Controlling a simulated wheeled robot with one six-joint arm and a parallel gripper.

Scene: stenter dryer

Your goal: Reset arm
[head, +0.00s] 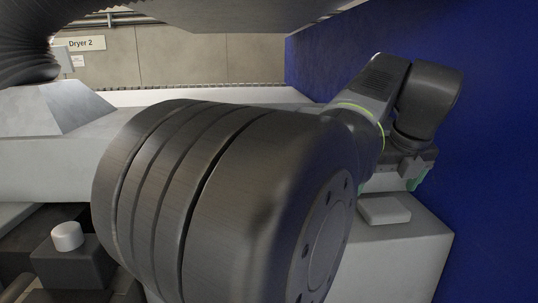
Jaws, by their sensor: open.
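My gripper (416,176) is at the right, beyond the big dark joint of my arm that fills the middle of the head view. Only part of it shows, with greenish fingertips pointing down, and the jaws are open. No held object is visible in it. It is just above and to the right of a small pale block (385,208) on a light grey box (395,247). Whether it touches the box cannot be told. My wrist links are bent above it.
A deep blue wall (490,130) stands close on the right. A "Dryer 2" sign (84,43) hangs on the beige back wall. A dark ribbed hose (30,45) is at upper left. A white round cap (67,236) sits on a dark block at lower left.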

